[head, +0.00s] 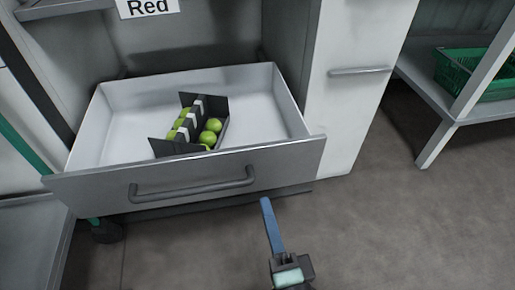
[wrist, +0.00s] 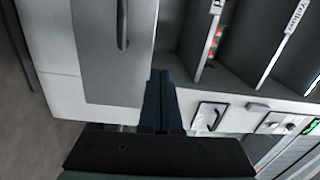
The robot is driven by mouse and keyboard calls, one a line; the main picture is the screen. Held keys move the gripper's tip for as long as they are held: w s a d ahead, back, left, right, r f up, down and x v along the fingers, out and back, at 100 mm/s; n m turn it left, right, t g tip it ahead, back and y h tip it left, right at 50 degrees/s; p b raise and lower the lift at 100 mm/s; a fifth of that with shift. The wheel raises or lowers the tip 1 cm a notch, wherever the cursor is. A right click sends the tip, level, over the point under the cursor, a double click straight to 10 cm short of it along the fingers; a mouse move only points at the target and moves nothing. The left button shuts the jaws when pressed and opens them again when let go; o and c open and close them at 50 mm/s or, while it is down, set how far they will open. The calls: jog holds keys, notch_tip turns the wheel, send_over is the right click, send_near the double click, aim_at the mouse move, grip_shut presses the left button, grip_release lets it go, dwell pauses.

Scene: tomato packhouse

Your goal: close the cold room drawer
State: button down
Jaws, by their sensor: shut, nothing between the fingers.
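The cold room drawer (head: 115,187) stands open in the head view, pulled out below the "Red" label. It has a light interior, a grey front and a dark bar handle (head: 192,190). A dark divided carton (head: 218,106) with several green tomatoes (head: 209,137) lies inside it. My gripper (head: 266,202) is shut and empty, its blue fingers in front of the drawer front's lower right part, right of the handle. I see no contact.
A pale cabinet panel (head: 355,105) with a bar handle stands right of the drawer. A rack with a green crate (head: 475,72) is at the far right. Bare floor (head: 410,225) is free at the lower right. The wrist view shows labelled shelves (wrist: 270,55).

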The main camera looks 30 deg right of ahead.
aim_at(255, 150)
jog(key=shift+m+g, duration=0.3)
jog(key=shift+m, duration=0.2)
jog(key=x, duration=0.4)
jog(key=d+f+p+x, duration=0.1)
jog(key=x, duration=0.8)
jog(key=shift+s+d+f+p, duration=0.1)
jog(key=shift+s+f+p, duration=0.1)
jog(key=shift+p, duration=0.15)
